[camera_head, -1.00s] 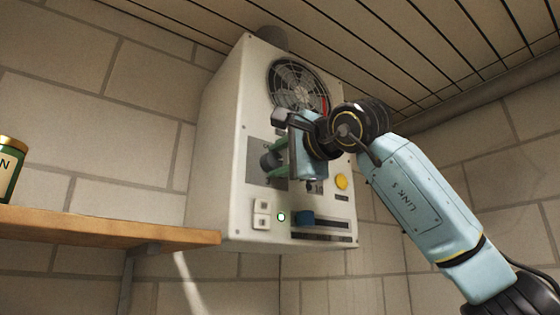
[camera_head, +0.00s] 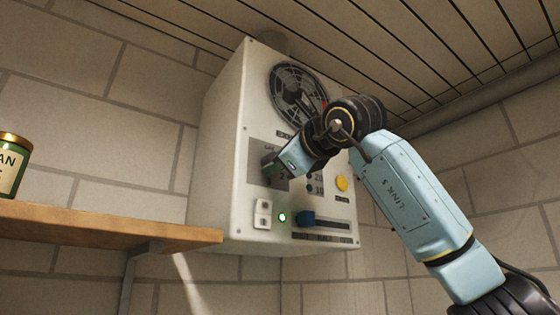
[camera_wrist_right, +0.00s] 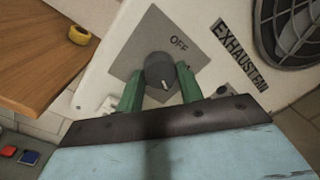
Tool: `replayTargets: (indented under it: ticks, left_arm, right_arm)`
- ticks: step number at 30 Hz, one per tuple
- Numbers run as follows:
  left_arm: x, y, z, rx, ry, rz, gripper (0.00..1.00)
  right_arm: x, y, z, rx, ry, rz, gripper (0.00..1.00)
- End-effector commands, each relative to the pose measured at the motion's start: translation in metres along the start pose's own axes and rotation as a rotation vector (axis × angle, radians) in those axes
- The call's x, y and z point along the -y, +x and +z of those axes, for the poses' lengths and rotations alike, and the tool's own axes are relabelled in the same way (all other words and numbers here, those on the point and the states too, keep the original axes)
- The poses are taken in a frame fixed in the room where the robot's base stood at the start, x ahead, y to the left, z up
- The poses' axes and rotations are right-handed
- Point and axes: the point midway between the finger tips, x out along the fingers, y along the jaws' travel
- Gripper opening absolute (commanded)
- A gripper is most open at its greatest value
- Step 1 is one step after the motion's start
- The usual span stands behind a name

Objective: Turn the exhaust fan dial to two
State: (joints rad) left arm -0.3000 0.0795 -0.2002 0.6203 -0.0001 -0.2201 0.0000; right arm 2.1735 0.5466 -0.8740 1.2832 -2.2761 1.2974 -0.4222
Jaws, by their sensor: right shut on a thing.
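The exhaust fan dial (camera_wrist_right: 158,70) is a dark round knob on a grey plate (camera_wrist_right: 135,58) with OFF printed beside it. The dial's white mark points toward my gripper's palm, on the side away from OFF. My right gripper (camera_wrist_right: 160,85) is shut on the dial, with one green finger on each side. In the head view the right gripper (camera_head: 270,169) is at the front of the white control box (camera_head: 222,150) and covers most of the dial and some of its markings. My left gripper is in neither view.
The fan grille (camera_head: 297,92) is above the dial. A yellow button (camera_head: 342,184), white rocker switch (camera_head: 262,214), lit green lamp (camera_head: 282,217) and blue slider knob (camera_head: 307,219) are on the box. A wooden shelf (camera_head: 100,228) holds a green can (camera_head: 12,170) at left.

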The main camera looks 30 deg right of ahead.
Motion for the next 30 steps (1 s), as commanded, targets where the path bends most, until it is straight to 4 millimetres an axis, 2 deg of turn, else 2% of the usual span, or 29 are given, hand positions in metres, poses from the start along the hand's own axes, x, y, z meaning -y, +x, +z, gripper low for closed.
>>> replayTargets:
  ticks: [17, 18, 22, 30]
  left_arm:
    - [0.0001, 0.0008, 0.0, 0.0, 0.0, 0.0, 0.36]
    - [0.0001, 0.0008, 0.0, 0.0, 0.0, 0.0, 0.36]
    - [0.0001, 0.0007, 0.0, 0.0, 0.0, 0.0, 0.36]
    - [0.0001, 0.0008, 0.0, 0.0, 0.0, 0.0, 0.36]
  right_arm:
    - [-0.0008, 0.0003, -0.0004, -0.004, 0.033, 0.002, 0.14]
    - [-0.0008, 0.0003, -0.0004, -0.004, 0.033, 0.002, 0.39]
    - [-0.0007, 0.0003, -0.0003, -0.004, 0.033, 0.001, 0.56]
    - [-0.0004, 0.0, -0.0002, -0.003, 0.033, 0.0, 0.59]
